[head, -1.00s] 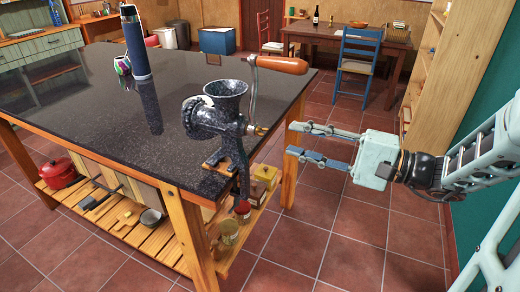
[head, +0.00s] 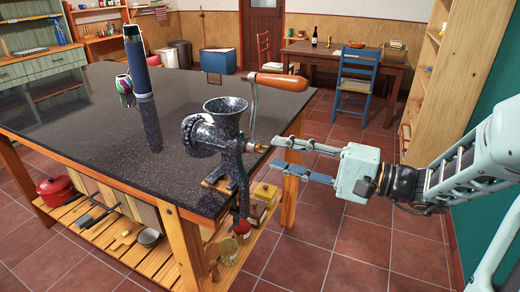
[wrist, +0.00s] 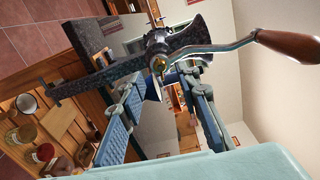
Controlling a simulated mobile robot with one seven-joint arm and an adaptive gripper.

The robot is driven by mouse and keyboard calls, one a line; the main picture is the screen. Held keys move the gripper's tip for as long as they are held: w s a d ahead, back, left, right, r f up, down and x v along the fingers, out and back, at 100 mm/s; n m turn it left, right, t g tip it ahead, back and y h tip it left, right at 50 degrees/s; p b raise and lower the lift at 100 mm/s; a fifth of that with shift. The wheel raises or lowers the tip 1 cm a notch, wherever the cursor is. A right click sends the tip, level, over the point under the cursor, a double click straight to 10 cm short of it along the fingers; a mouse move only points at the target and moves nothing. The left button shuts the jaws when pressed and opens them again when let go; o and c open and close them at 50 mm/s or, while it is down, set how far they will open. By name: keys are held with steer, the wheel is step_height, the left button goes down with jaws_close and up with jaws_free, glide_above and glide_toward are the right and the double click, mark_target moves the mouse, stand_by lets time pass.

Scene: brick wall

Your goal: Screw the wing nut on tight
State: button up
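A dark speckled meat grinder (head: 222,137) is clamped at the corner of the black-topped table. Its crank arm (head: 253,112) points up to an orange-brown wooden handle (head: 278,81). A small brass-coloured wing nut (head: 262,148) sits at the crank's hub; it also shows in the wrist view (wrist: 158,66). My gripper (head: 274,152) is open, just right of the wing nut, with its two blue-grey fingers pointing at it. In the wrist view, the fingertips (wrist: 170,80) are apart, close to the nut. I cannot tell whether they touch it.
The table top (head: 100,125) is mostly clear. A dark blue bottle (head: 137,62) and a colourful object (head: 124,86) stand toward its back. Jars and tins (head: 262,196) sit on the lower shelf. A tall wooden shelf (head: 432,85) stands at the right.

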steer(key=shift+x, duration=1.8)
steer(key=shift+b, duration=0.4)
steer(key=shift+c, duration=0.4)
jaws_close()
